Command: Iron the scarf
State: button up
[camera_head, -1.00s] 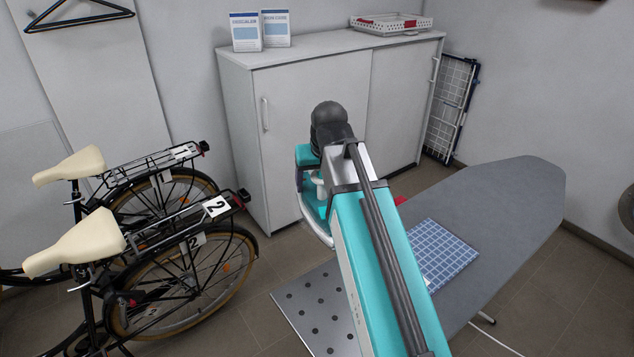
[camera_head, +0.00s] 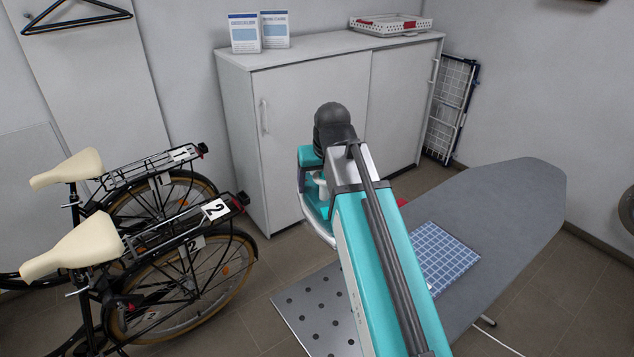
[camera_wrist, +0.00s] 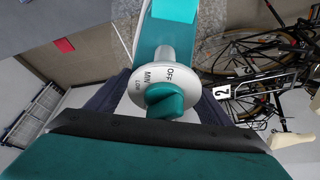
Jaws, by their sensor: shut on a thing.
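The scarf (camera_head: 443,257) is a folded blue cloth with a white check, lying flat on the grey ironing board (camera_head: 510,205) and partly hidden by my arm. The teal and white iron (camera_head: 312,206) is held up in the air, left of the board and beyond the metal rest. My gripper (camera_wrist: 160,95) is shut on the iron; its dark fingers show at both sides in the wrist view, and my arm hides it in the head view. The iron's teal dial (camera_wrist: 165,101) has a white ring marked OFF, MIN and LOW.
The perforated metal rest (camera_head: 315,308) at the board's near left end is bare where visible. Two bicycles (camera_head: 175,265) stand at the left. A white cabinet (camera_head: 310,110) is at the back. The board's right part is clear.

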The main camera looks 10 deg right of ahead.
jog(key=s+d+f+n+p, duration=0.1)
jog(key=s+d+p, duration=0.2)
jog(key=d, duration=0.9)
jog(key=s+d+f+n+y+p, duration=0.1)
jog(key=s+d+n+p, duration=0.1)
jog(key=d, duration=1)
jog(key=s+d+f+n+p, duration=0.1)
jog(key=s+d+p, duration=0.3)
jog(key=d, duration=0.8)
jog(key=shift+s+d+f+n+y, duration=0.15)
jog(key=shift+s+f+n+y, duration=0.15)
jog(key=shift+f+y, duration=0.15)
